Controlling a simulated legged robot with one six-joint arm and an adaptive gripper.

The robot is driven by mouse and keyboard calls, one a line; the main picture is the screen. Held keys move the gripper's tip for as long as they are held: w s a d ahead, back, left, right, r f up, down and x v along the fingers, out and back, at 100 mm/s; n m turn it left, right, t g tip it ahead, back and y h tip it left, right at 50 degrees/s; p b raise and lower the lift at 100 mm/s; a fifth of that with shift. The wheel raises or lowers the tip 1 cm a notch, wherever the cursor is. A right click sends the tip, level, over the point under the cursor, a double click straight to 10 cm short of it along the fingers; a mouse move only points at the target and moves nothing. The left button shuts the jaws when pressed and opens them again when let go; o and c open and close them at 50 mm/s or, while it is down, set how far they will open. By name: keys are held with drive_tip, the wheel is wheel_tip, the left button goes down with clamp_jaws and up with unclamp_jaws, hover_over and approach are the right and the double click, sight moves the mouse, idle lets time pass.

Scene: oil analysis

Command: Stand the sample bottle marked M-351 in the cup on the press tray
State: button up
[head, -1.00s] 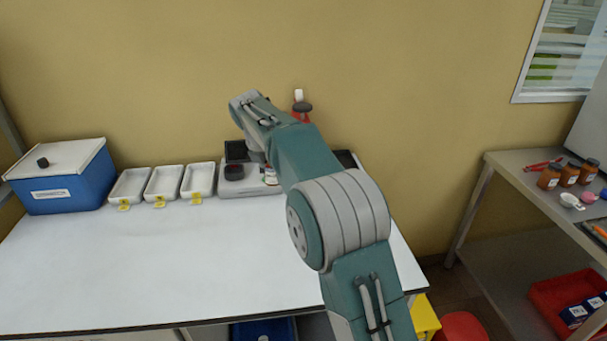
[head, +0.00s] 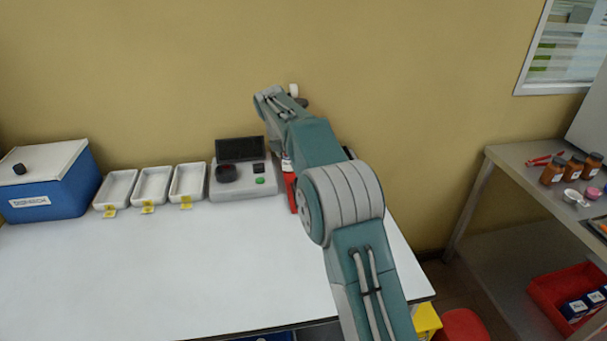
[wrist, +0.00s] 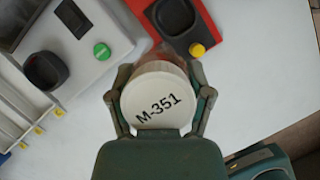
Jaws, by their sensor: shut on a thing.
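The sample bottle marked M-351 shows in the wrist view by its round white lid (wrist: 150,108), with the marking facing the camera. My gripper (wrist: 158,90) is shut on it, one finger on each side. The red press (wrist: 240,25) lies just beyond the bottle in the wrist view, with a dark round cup (wrist: 173,15) on it and a yellow knob (wrist: 197,50). In the head view my arm hides most of the red press (head: 290,190). The bottle's lower end is hidden, so its height above the bench cannot be told.
A grey instrument (head: 242,188) with a dark screen, a dark round holder and a green button stands left of the press. White trays (head: 152,186) with yellow tags and a blue box (head: 50,190) stand farther left. The front of the bench (head: 180,270) is clear.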

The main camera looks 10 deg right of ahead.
drive_tip(key=w+d+f, duration=0.1)
drive_tip(key=f, duration=0.1)
drive_tip(key=w+d+f, duration=0.1)
drive_tip(key=d+f, duration=0.1)
drive_tip(key=w+d+f, duration=0.1)
drive_tip(key=f, duration=0.1)
drive_tip(key=shift+d, duration=0.25)
drive_tip(key=shift+d+f, duration=0.2)
drive_tip(key=shift+f, duration=1.5)
drive_tip(key=shift+f, duration=0.25)
drive_tip(key=o, duration=1.2)
drive_tip(key=v, duration=1.2)
drive_tip(key=shift+r, duration=0.35)
